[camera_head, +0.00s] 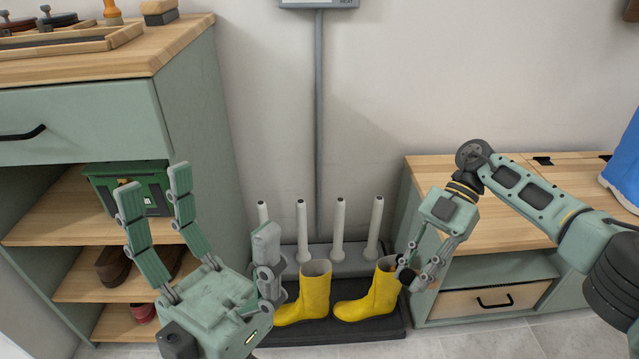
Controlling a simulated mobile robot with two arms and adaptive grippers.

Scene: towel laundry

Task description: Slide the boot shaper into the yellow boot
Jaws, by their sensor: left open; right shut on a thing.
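Two yellow boots stand upright on a dark tray at the foot of the wall, the left boot (311,290) and the right boot (375,294). My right gripper (413,268) is at the rear upper edge of the right boot. It is shut on a small dark piece (407,278), mostly hidden by its fingers. I cannot tell if this is the boot shaper, or whether it is inside the boot or beside it. My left gripper (200,215) is open and empty in front of the left shelf, its fingers spread.
A grey boot rack (352,259) with several upright white pegs (338,222) stands behind the boots. A shelf unit (190,90) on the left holds a green box (150,190) and brown shoes (115,266). A low wooden bench (520,215) stands right, with blue boots at its edge.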

